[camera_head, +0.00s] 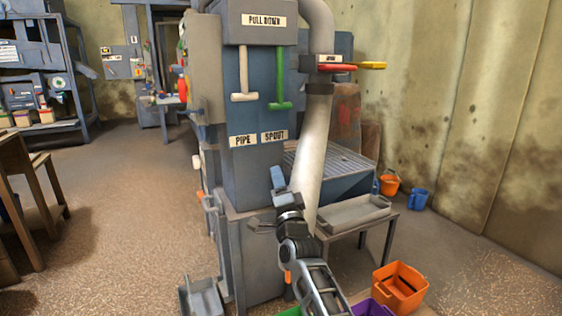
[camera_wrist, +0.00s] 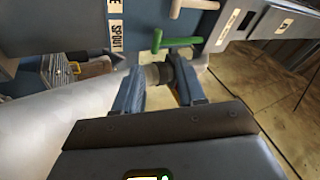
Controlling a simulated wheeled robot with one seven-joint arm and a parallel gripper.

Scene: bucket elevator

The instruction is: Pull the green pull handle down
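The green pull handle (camera_head: 281,106) is a T-shaped bar on a green rod, hanging on the blue front panel below a PULL DOWN sign. A similar white handle (camera_head: 243,97) hangs to its left. My gripper (camera_head: 278,180) is below the green handle, in front of the lower panel and beside the large white pipe. In the wrist view my gripper (camera_wrist: 158,82) is open, its fingers apart. The green handle (camera_wrist: 180,42) shows beyond the fingertips, apart from them. Nothing is clearly held between the fingers.
The white pipe (camera_head: 312,160) runs down right of the panel. A grey tray (camera_head: 352,214) rests on a side table.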

